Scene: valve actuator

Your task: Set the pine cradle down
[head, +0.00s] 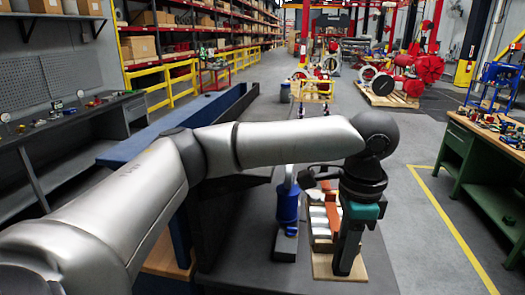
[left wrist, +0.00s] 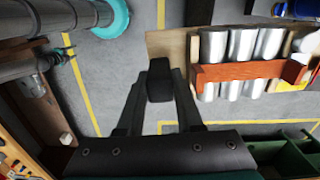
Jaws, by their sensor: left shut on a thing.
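The pine cradle (head: 325,267) shows in the head view as a pale wooden board under my left gripper (head: 346,270). It carries a row of silver-white cylinders (head: 319,215) and a red-brown crossbar. In the left wrist view the cradle's bare pale end (left wrist: 170,45) lies just beyond my fingertips (left wrist: 160,82). The fingers are closed together on a dark block at this end, and the cylinders lie to the right. The contact itself is partly hidden. I cannot tell whether the cradle's underside touches the dark surface below. My right gripper is not in view.
The dark tabletop (head: 300,282) is bare in front. A green workbench (head: 485,165) with loose parts stands at the right, past open floor with a yellow line.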

